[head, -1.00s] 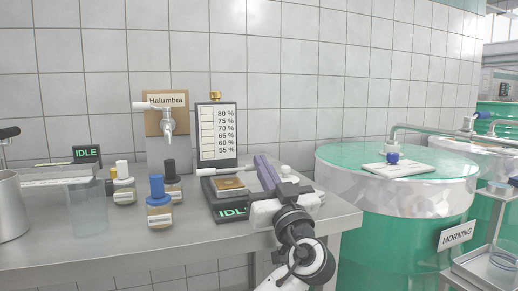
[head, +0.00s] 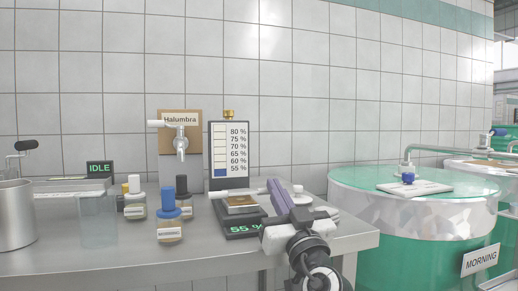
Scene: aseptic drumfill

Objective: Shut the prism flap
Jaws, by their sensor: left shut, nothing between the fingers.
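The black prism meter (head: 243,232) stands near the right end of the bench, with an amber-brown prism plate (head: 241,202) on top. A thin white bar (head: 227,194) lies across the back of this plate. I cannot make out the flap's edge clearly. The meter's display reads 55 %, and its upright scale (head: 230,150) is blue at the bottom. My left gripper (head: 272,186) is at the meter's right side, its lavender fingers together and empty, pointing up and away. It hides the meter's right part, and I cannot tell whether it touches it. My right gripper is not in view.
Several capped bottles (head: 170,222) stand left of the meter. A tap on a brown board (head: 180,120) rises behind them. A metal pot (head: 14,215) and a clear container (head: 98,220) are farther left. A green-topped drum (head: 410,205) stands right of the bench.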

